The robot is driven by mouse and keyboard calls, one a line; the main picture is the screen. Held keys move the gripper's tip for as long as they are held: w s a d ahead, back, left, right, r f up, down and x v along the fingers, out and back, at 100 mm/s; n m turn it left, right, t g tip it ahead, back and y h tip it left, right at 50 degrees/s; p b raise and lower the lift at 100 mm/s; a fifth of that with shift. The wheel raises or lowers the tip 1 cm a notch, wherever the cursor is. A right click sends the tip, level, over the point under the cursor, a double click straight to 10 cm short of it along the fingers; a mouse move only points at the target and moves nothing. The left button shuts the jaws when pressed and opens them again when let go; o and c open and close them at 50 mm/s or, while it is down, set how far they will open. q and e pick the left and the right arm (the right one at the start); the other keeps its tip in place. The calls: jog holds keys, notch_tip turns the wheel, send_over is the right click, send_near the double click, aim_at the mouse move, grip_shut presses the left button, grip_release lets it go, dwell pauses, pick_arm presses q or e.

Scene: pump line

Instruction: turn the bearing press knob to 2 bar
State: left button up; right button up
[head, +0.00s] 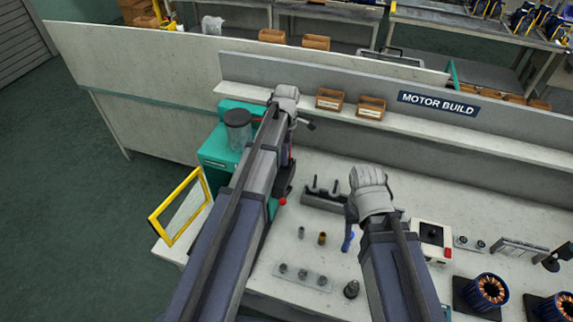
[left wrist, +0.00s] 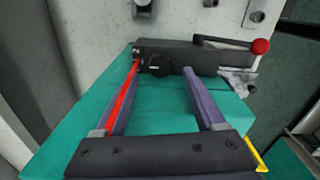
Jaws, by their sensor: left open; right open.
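The teal bearing press (head: 214,151) stands at the left end of the bench, largely covered by my left arm in the head view. Its dark body (left wrist: 210,60) shows in the left wrist view, with a small black knob (left wrist: 158,66) on it. The knob's setting is too small to read. My left gripper (left wrist: 163,72) is open, with its fingers apart on either side of the knob and nothing visibly gripped. A red strip runs along the left finger. My right gripper (head: 350,216) is open above the bench, mostly hidden by its wrist.
A lever with a red ball (left wrist: 260,46) sticks out beside the right finger. A yellow frame (head: 178,208) stands left of the press. Small metal parts (head: 303,275), a blue item (head: 347,241) and motor stators (head: 488,291) occupy the bench. A shelf with bins (head: 370,108) runs behind.

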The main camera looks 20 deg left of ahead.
pick_arm(q)
jog(key=shift+f+b, duration=1.45)
jog(key=shift+f, duration=0.55)
jog(key=shift+r, duration=0.1)
jog(key=shift+c, duration=0.4)
grip_shut()
